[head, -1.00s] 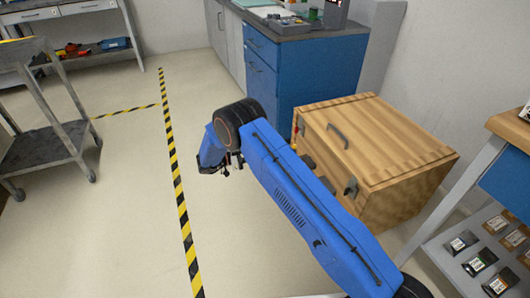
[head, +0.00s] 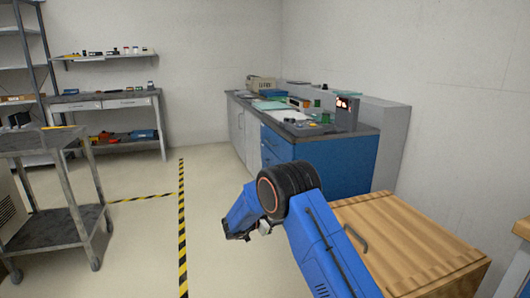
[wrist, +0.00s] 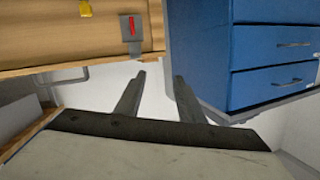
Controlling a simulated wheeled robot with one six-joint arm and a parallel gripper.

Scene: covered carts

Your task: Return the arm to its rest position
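My gripper (head: 240,236) is at the end of my blue arm, low in the middle of the head view, left of the wooden crate. Its fingers are small and dark there. In the wrist view (wrist: 160,80) the two grey fingers stand apart with nothing between them, so it is open and empty. The arm is bent at the black wrist joint and touches nothing that I can see.
A wooden crate (head: 420,240) with a handle stands close at right, partly behind my arm. A blue drawer cabinet (head: 335,165) under a counter is ahead. A grey cart (head: 45,225) stands at left. Open floor with striped tape (head: 182,215) lies between.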

